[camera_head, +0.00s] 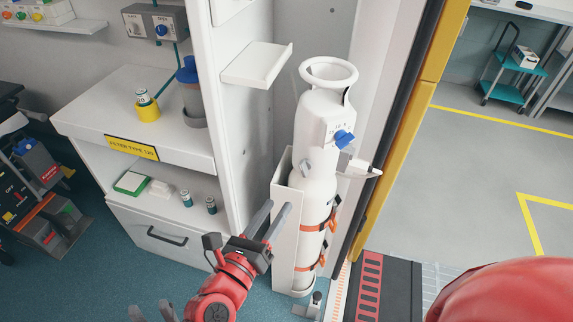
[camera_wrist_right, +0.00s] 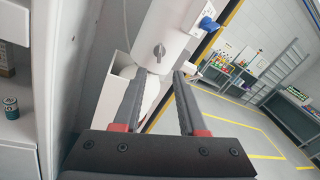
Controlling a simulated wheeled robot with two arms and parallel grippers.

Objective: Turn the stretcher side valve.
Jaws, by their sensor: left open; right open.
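A white oxygen-type cylinder (camera_head: 316,130) stands upright in a white holder (camera_head: 283,205), with orange straps around it. A blue knob (camera_head: 344,139) is on its upper front; it also shows in the right wrist view (camera_wrist_right: 208,24). A small grey knob (camera_head: 306,168) sits lower on its side; it shows in the right wrist view (camera_wrist_right: 158,51) just beyond the fingertips. No label shows which is the stretcher side valve. My right gripper (camera_head: 271,209) is open and empty, below and left of the grey knob, apart from it. My left gripper (camera_head: 152,312) is open and empty at the bottom edge, partly cut off.
A white shelf (camera_head: 257,64) juts out left of the cylinder. A yellow door edge (camera_head: 410,120) and a ramp (camera_head: 385,290) lie to the right.

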